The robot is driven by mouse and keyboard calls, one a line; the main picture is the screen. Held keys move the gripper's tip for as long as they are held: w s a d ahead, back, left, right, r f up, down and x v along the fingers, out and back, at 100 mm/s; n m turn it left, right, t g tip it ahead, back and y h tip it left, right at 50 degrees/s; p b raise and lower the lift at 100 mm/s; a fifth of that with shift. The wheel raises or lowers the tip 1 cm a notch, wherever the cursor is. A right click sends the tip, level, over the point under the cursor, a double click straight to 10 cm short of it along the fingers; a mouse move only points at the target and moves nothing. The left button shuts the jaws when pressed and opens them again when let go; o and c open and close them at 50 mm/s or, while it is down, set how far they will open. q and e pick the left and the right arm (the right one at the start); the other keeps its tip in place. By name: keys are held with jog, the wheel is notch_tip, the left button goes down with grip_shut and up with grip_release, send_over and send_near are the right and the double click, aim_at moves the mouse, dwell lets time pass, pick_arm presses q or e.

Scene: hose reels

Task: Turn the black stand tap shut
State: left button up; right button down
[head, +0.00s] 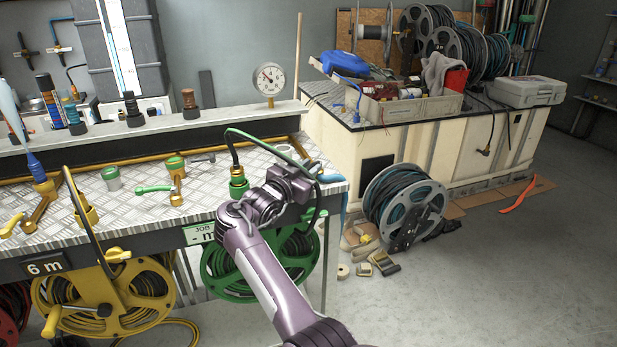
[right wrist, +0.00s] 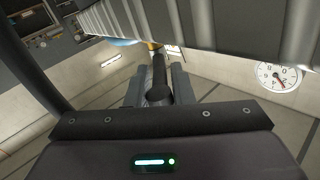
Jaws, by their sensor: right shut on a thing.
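My right gripper (head: 304,172) is over the right end of the tread-plate bench (head: 215,172). In the right wrist view its two fingers (right wrist: 157,88) are shut on a dark handle (right wrist: 158,72), which I take to be the black stand tap's. A little brass or yellow shows beyond the handle. In the head view my gripper and wrist hide most of that tap, so the handle's angle to its body cannot be told there. My left gripper is not in view.
A green hose fitting (head: 238,183) with a dark hose stands just left of my wrist. A pressure gauge (head: 268,78) stands on the back ledge. Hose reels (head: 110,298) hang below the bench front.

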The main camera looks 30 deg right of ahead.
jog(key=shift+w, duration=0.1)
dwell(0.4)
jog(key=c, duration=1.4)
grip_release()
jog(key=shift+c, duration=0.2)
